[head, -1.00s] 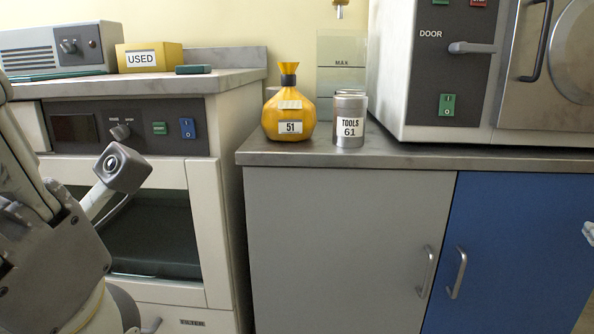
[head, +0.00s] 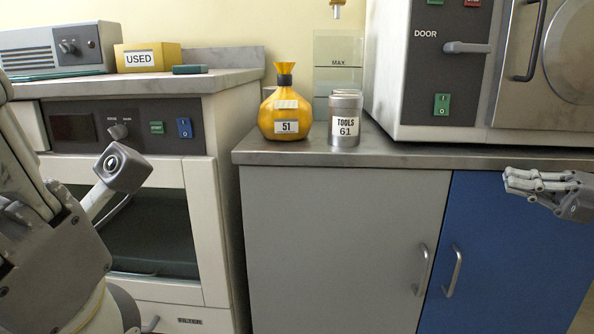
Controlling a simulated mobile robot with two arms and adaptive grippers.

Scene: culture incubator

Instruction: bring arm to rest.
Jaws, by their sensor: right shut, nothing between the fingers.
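My right gripper (head: 508,183) comes in from the right edge in the head view. It is shut and empty, in front of the blue cabinet door (head: 505,255), a little below the counter edge. My left arm fills the lower left of the view, in front of the culture incubator (head: 215,225). The fingers of my left gripper cannot be made out.
A yellow bag marked 51 (head: 285,112) and a metal tools can marked 61 (head: 345,128) stand on the counter (head: 400,156). A large machine with a door handle (head: 466,47) stands at right. A yellow USED box (head: 165,57) sits on the left worktop.

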